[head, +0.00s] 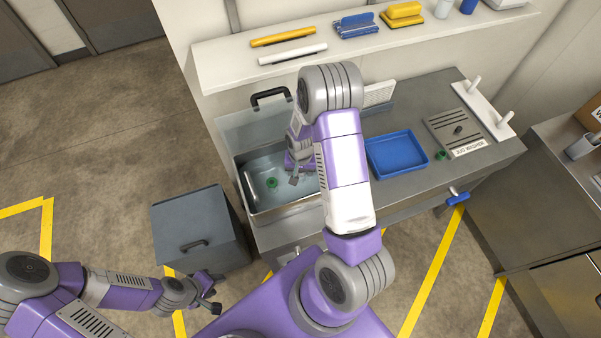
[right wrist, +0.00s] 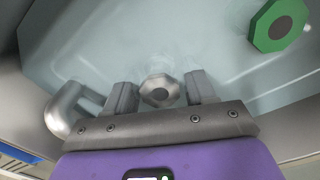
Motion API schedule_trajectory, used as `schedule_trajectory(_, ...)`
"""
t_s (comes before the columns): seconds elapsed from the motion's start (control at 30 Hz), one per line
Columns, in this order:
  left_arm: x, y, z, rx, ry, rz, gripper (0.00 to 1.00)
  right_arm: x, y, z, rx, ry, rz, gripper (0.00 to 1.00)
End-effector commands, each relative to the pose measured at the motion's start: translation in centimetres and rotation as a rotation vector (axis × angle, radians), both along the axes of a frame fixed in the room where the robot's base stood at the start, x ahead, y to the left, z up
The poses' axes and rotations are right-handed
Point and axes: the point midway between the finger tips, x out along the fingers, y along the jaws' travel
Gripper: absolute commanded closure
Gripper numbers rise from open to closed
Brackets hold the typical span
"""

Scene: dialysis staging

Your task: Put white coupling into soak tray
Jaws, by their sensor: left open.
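A steel basin (head: 283,211) with clear liquid, which looks like the soak tray, is set in the counter. A green octagonal piece (head: 272,183) lies in it and also shows in the right wrist view (right wrist: 279,25). My right gripper (head: 294,180) points down into the basin, right of the green piece. In the right wrist view a pale grey faceted piece (right wrist: 159,91) with a dark centre, possibly the white coupling, lies between my right fingers; whether they press on it is unclear. My left gripper (head: 213,299) is open and empty, low over the floor, away from the counter.
A blue tray (head: 397,153) sits right of the basin. A second green piece (head: 441,155) lies near a slotted plate (head: 461,132). A raised clear lid with a black handle (head: 271,96) stands behind the basin. A grey bin (head: 201,229) stands left. The wall shelf (head: 366,48) overhangs.

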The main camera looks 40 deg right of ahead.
Motion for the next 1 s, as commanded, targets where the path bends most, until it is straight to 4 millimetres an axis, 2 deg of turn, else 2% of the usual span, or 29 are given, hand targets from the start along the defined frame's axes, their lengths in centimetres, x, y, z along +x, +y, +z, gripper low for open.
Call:
schedule_trajectory(0.43, 0.0, 0.0, 0.6, 0.0, 0.0, 0.0, 0.57, 0.0, 0.0, 0.7, 0.0, 0.0, 0.0, 0.38)
schedule_trajectory(0.57, 0.0, 0.0, 0.7, 0.0, 0.0, 0.0, 0.57, 0.1, 0.0, 2.8, -0.001, -0.004, 0.0, 0.38)
schedule_trajectory(0.8, 0.0, 0.0, 1.4, 0.0, 0.0, 0.0, 0.57, 0.1, 0.0, 8.2, 0.0, -0.006, 0.001, 0.38)
schedule_trajectory(1.0, 0.0, 0.0, 1.8, 0.0, 0.0, 0.0, 0.57, 0.1, 0.0, 11.3, 0.0, -0.004, 0.001, 0.38)
